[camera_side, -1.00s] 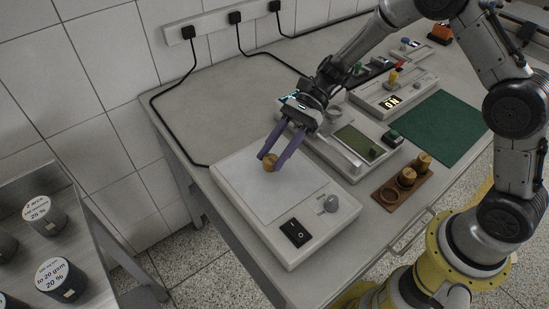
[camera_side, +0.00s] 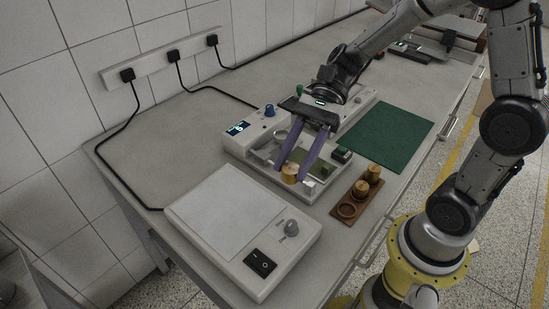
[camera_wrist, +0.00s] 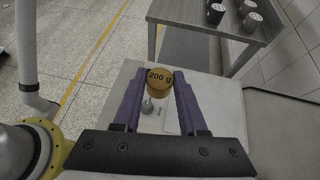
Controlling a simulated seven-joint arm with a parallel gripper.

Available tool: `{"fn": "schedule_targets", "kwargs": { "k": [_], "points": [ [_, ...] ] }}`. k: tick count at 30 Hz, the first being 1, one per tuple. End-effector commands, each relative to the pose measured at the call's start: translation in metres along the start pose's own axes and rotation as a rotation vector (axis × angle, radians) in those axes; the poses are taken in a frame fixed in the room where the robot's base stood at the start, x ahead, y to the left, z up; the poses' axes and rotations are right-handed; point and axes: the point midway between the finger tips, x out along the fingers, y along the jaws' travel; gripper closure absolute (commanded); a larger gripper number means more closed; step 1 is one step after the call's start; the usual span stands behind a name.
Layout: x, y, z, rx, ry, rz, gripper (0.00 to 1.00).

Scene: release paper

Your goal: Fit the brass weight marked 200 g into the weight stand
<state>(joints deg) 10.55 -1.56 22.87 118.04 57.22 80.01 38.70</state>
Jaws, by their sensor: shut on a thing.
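My gripper (camera_side: 300,172) has two purple fingers and is shut on a brass weight (camera_side: 289,173). In the wrist view the same weight (camera_wrist: 159,82) shows the mark "200 g" on its top, between the fingertips. In the side view it appears over the front edge of the device with a green screen, left of the stand; its exact height is hard to tell. The brown weight stand (camera_side: 347,209) lies at the right on the bench. Two brass weights sit in its farther places, and its nearest round place is empty.
A white flat-topped device (camera_side: 222,209) with a knob and black switch stands at the front left. The device with the green screen (camera_side: 316,164) is under my gripper. A green mat (camera_side: 386,135) lies right of it. Bare bench lies at the back left.

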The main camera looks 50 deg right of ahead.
Motion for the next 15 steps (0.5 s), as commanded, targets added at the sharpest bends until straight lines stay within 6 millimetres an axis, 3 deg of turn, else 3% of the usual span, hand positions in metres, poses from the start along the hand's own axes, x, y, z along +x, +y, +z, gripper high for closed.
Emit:
{"fn": "schedule_targets", "kwargs": {
  "k": [4, 8, 12, 15],
  "points": [
    [0.001, -0.035, 0.003, 0.085, 0.000, -0.164, 1.00],
    [-0.011, -0.084, -0.006, 0.214, -0.001, -0.398, 1.00],
    [-0.037, -0.128, -0.029, 0.361, -0.001, -0.660, 1.00],
    [-0.056, -0.147, -0.049, 0.446, -0.001, -0.815, 1.00]
  ]
}}
